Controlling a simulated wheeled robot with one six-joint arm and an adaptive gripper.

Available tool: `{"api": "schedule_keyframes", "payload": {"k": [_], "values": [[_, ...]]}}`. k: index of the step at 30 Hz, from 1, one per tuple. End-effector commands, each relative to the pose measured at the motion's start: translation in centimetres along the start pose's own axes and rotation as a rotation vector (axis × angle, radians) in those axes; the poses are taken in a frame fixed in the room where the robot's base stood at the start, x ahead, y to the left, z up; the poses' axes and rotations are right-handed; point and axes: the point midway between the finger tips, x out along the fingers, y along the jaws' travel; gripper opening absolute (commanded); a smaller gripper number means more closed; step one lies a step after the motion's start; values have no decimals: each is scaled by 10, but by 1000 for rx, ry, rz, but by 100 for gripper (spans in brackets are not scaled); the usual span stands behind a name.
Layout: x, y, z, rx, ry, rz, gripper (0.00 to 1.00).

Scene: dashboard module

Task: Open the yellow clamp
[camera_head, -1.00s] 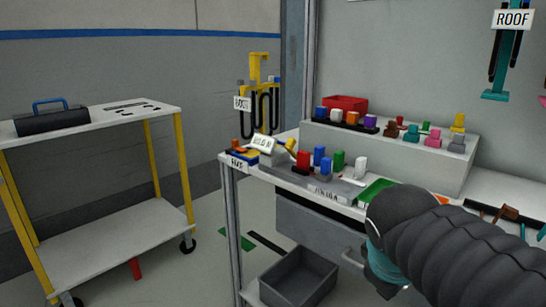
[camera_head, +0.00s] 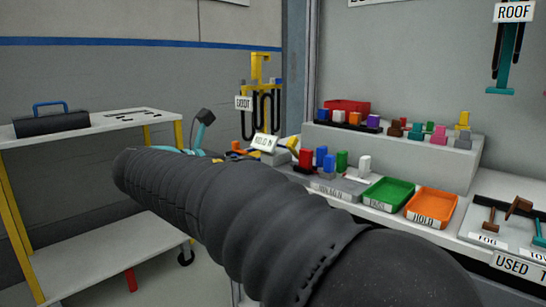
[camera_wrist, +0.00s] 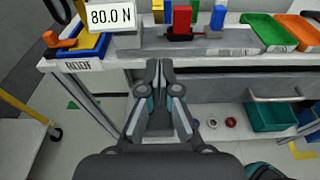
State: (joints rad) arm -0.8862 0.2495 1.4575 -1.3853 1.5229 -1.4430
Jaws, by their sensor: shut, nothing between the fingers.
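A small yellow piece (camera_head: 293,142), which may be the yellow clamp, stands tilted beside the white readout on the bench. A yellow piece also shows at the top of the wrist view (camera_wrist: 158,11). I cannot tell its full shape or whether it is open. My gripper (camera_wrist: 160,66) is shut and empty, with its tips just in front of the bench's front edge, below the red block and right of the readout. In the head view my dark arm hides most of the gripper.
The white readout (camera_wrist: 110,15) shows 80.0 N. A blue and yellow tray (camera_wrist: 88,47) with an orange piece (camera_wrist: 65,41) sits at the bench's left corner. A red block (camera_wrist: 180,22) stands nearby. Green (camera_head: 388,194) and orange (camera_head: 432,206) trays lie right. A trolley (camera_head: 95,128) stands left.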

Motion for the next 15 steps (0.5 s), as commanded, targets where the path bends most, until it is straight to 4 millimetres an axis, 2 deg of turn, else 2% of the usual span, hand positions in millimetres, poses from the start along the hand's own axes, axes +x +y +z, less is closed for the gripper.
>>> {"api": "schedule_keyframes", "payload": {"k": [5, 15], "values": [[23, -1, -1, 0, 0, -5, 0], [87, -2, -1, 2, 2, -4, 0]]}}
